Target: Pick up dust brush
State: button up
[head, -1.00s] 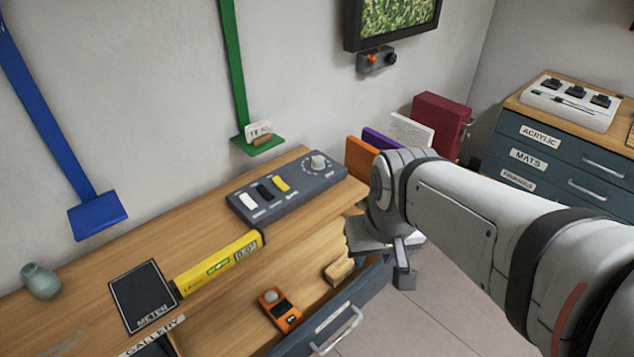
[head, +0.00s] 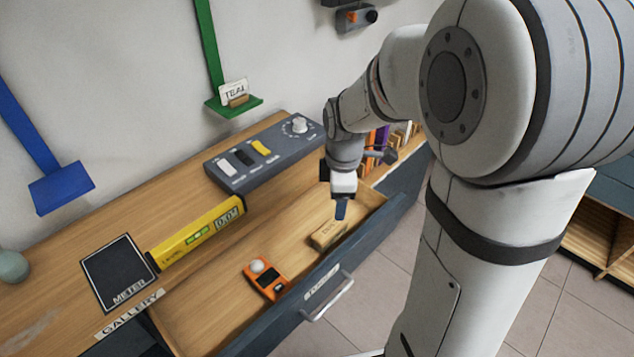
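The dust brush appears to be the small tan wooden block (head: 326,234) with faint dark lettering. It lies in the open drawer (head: 222,322), near the drawer's right end. My gripper (head: 341,210) points down over that end of the drawer, just above and to the right of the block in the picture. A gap seems to remain between them. The fingers show edge-on, so their opening is unclear. An orange meter (head: 268,283) with a white dome lies to the left of the block in the same drawer.
On the desktop are a yellow level (head: 197,234), a dark METER mat (head: 118,272) and a grey control box (head: 240,163) with switches and a knob. A green wall bracket (head: 232,106) holds a TEAL card. The drawer's front wall and handle (head: 328,298) border the block.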

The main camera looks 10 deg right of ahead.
aim_at(330, 226)
jog(key=w+f+n+b, duration=0.1)
jog(key=w+f+n, duration=0.1)
jog(key=f+n, duration=0.1)
jog(key=w+f+n, duration=0.2)
jog(key=f+n, duration=0.1)
jog(key=f, duration=0.2)
jog(key=w+f+n+g+b, duration=0.1)
jog(key=w+f+n, duration=0.1)
jog(key=f+n, duration=0.1)
jog(key=shift+w+f+b, duration=0.35)
jog(key=shift+w+f, duration=0.05)
jog(key=shift+f, duration=0.4)
jog(key=shift+n, duration=0.3)
notch_tip(330, 226, down, 8)
jog(key=shift+s+r+b, duration=0.1)
jog(key=shift+r+b, duration=0.15)
jog(key=shift+b, duration=0.2)
jog(key=shift+c, duration=0.4)
jog(key=c, duration=1)
notch_tip(330, 226, up, 10)
jog(key=shift+r+p, duration=0.1)
jog(key=shift+p, duration=0.55)
